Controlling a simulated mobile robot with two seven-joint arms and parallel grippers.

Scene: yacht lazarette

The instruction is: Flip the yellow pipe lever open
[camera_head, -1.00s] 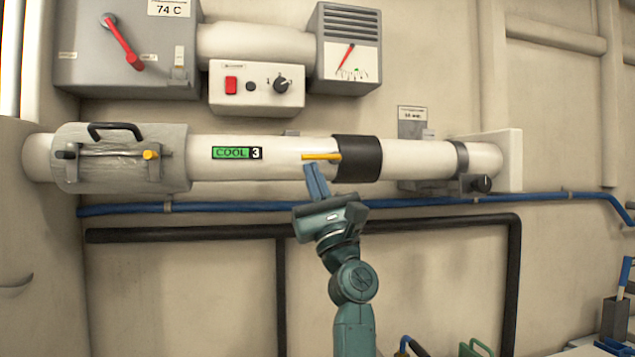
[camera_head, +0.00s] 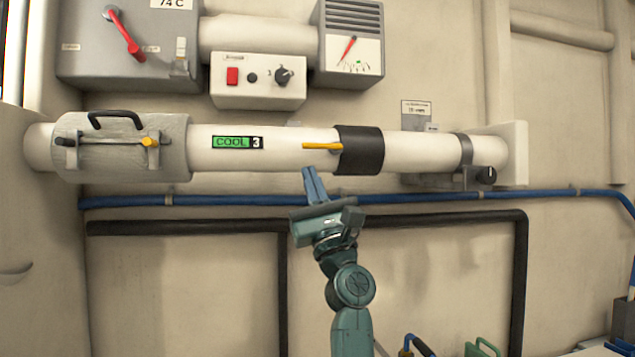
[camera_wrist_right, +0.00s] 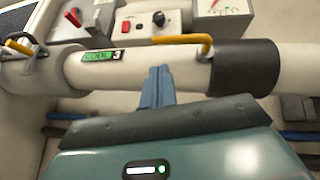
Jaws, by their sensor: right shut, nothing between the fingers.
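The yellow pipe lever (camera_head: 322,146) lies level along the white pipe (camera_head: 285,147), its right end at the black sleeve (camera_head: 361,150). In the right wrist view the yellow lever (camera_wrist_right: 183,39) shows above and a little right of the fingertips. My right gripper (camera_head: 309,171) is shut and empty, fingers pointing up, just below the lever and apart from it in the head view. In the right wrist view the closed blue fingers (camera_wrist_right: 157,72) stand in front of the pipe. My left gripper is not in view.
A control box (camera_head: 258,82) with a red switch and a gauge (camera_head: 353,50) sit above the pipe. A clamped grey cover (camera_head: 122,165) wraps the pipe at left. A blue pipe (camera_head: 420,198) and a black pipe (camera_head: 180,227) run below.

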